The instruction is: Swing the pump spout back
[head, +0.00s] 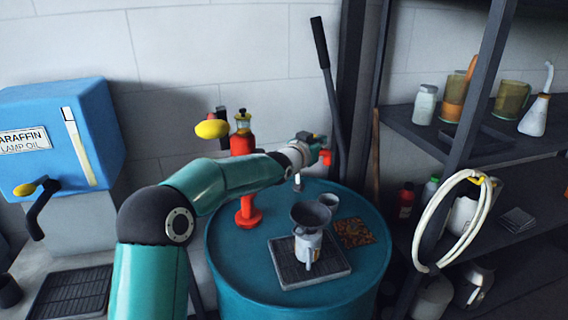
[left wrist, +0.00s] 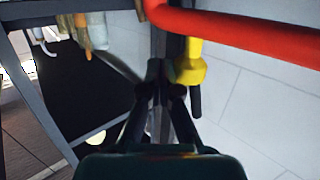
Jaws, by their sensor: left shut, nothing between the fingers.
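The red pump (head: 243,143) stands on the blue drum (head: 227,258), its lower body partly hidden behind my left arm. The red end of its spout (head: 325,157) shows just past my left gripper (head: 320,146); the rest of the spout is hidden by my arm. In the left wrist view the red spout pipe (left wrist: 245,32) crosses the upper right, with a yellow fitting (left wrist: 190,66) under it. My left gripper (left wrist: 165,78) is shut and empty, its fingertips close beside the yellow fitting; I cannot tell whether they touch. My right gripper is not in view.
A blue paraffin tank (head: 85,160) stands left. Shelves (head: 500,155) with bottles and a hose (head: 424,240) stand right.

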